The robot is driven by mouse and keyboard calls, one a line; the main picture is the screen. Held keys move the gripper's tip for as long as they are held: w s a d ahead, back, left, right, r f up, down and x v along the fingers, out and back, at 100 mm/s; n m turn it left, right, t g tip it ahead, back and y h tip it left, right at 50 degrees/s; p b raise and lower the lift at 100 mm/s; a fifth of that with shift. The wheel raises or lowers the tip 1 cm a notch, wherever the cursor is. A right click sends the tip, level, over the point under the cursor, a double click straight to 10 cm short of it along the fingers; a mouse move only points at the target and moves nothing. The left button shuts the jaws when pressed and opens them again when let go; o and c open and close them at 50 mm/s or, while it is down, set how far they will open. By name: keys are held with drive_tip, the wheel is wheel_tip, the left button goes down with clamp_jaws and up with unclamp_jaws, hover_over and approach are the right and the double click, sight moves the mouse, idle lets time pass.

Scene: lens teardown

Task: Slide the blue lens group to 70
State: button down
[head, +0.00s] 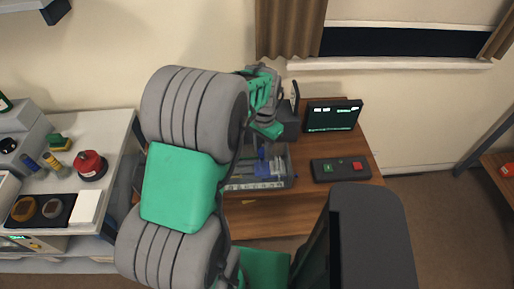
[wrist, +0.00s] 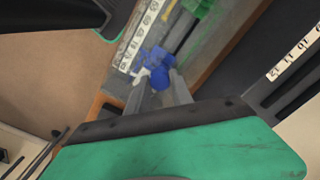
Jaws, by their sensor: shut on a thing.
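The blue lens group (wrist: 157,62) sits on the grey bench, close beside a white number scale (wrist: 140,36). It has a round blue knob, and a small white pointer (wrist: 141,74) sticks out toward the scale. The scale's numbers are too blurred for me to tell the reading. My gripper (wrist: 160,88) has one finger on each side of the knob and is shut on it. In the head view the blue lens group (head: 263,168) shows small in the grey tray-like bench (head: 291,170), below my gripper's green body. My fingertips are hard to make out there.
A green part (wrist: 198,7) lies farther along the bench. A second number strip (wrist: 296,54) is at the right. In the head view a dark screen (head: 333,115) and a box with green and red buttons (head: 341,170) stand right of the bench on the wooden table (head: 297,217).

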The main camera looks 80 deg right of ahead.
drive_tip(key=shift+s, duration=0.2)
drive_tip(key=c, duration=1.3)
unclamp_jaws()
drive_tip(key=shift+s+d, duration=0.1)
drive_tip(key=shift+s, duration=0.05)
drive_tip(key=shift+o, duration=0.9)
wheel_tip(320, 180, up, 8)
drive_tip(key=shift+f+b, duration=0.1)
drive_tip(key=shift+b, duration=0.6)
